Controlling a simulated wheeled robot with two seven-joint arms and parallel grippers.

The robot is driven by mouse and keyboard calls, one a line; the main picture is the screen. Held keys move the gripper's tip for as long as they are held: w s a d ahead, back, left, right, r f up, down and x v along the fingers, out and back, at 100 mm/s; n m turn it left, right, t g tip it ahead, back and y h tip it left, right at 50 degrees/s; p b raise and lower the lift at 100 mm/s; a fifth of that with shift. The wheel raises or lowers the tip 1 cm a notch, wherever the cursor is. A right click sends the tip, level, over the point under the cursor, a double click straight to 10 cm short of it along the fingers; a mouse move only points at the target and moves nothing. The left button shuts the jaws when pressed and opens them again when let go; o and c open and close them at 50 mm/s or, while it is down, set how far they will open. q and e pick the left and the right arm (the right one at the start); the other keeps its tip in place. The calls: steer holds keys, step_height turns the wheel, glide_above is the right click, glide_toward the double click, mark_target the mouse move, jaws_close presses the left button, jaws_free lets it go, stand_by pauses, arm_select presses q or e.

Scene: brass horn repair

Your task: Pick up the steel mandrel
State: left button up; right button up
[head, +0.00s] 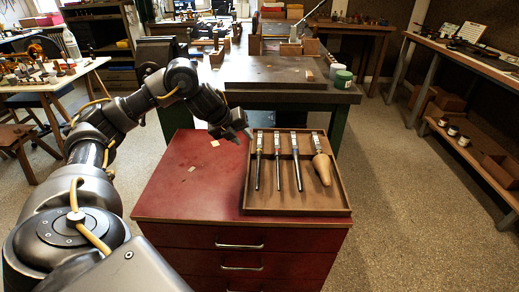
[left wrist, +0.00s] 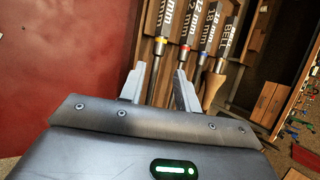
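A shallow brown wooden tray (head: 297,210) on the red cabinet holds several mandrels side by side. Three are slim dark metal rods: the left rod (head: 258,170), the middle rod (head: 277,171) and the right rod (head: 297,172). At the right lies a flared wooden mandrel (head: 321,170), whose label reads BELL in the left wrist view (left wrist: 233,30). The rods carry millimetre labels and coloured rings there; one label reads 18 mm (left wrist: 211,18). My left gripper (head: 246,134) is above the tray's left far corner. Its fingers (left wrist: 160,88) are apart, with nothing between them. My right gripper is out of view.
The red cabinet top (head: 185,185) is clear left of the tray except for small pale scraps. Open floor lies to the right.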

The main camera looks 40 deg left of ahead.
mark_target(258, 153)
arm_select(q)
steer(key=x, duration=0.9)
steer(key=shift+s+d+f+b, duration=0.15)
steer(key=shift+d+f+b, duration=0.1)
steer(key=shift+f+b, duration=0.1)
steer(key=shift+w+f, duration=0.3)
steer(key=shift+c, duration=1)
jaws_close()
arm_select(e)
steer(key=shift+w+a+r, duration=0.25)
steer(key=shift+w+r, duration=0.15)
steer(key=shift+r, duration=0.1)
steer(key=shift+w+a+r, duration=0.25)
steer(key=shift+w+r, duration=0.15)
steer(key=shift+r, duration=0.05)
arm_select(q)
steer(key=shift+r, duration=0.1)
